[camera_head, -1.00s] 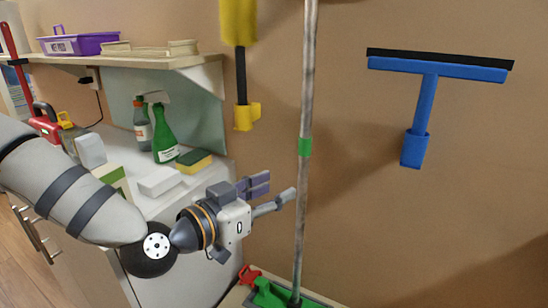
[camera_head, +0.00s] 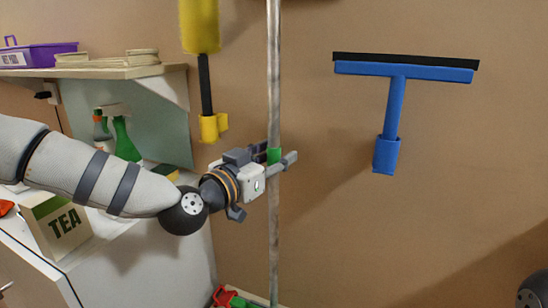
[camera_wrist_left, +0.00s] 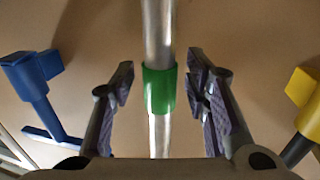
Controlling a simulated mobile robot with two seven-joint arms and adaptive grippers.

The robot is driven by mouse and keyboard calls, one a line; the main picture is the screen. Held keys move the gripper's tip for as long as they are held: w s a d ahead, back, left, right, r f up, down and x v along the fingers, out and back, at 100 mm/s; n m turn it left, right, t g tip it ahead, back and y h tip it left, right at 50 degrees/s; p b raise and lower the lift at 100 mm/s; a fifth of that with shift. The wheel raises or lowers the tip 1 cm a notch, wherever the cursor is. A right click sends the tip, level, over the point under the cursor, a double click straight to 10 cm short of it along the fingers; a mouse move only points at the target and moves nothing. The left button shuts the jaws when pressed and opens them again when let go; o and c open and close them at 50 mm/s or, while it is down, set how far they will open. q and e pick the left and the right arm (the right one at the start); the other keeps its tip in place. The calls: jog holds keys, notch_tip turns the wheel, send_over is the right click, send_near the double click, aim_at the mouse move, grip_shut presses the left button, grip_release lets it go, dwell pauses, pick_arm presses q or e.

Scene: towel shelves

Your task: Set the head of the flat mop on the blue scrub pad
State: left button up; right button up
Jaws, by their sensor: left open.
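The flat mop's grey pole (camera_head: 274,80) stands upright in front of the brown wall, with a green band (camera_head: 275,156) around it. My left gripper (camera_head: 277,159) is at the height of this band. In the left wrist view the pole (camera_wrist_left: 157,30) and green band (camera_wrist_left: 159,90) lie between the two spread fingers (camera_wrist_left: 160,75), with a gap on each side. The gripper is open. Green and red parts (camera_head: 236,300) at the pole's foot are cut off by the bottom edge, so the mop head hardly shows. I see no blue scrub pad. My right gripper is not in view.
A blue squeegee (camera_head: 394,110) hangs on the wall to the right. A yellow duster (camera_head: 200,25) hangs left of the pole. A shelf (camera_head: 130,72) with a purple box (camera_head: 38,57), a green spray bottle (camera_head: 125,140) and a tea box (camera_head: 58,228) are at left.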

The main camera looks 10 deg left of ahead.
pick_arm(q)
grip_shut()
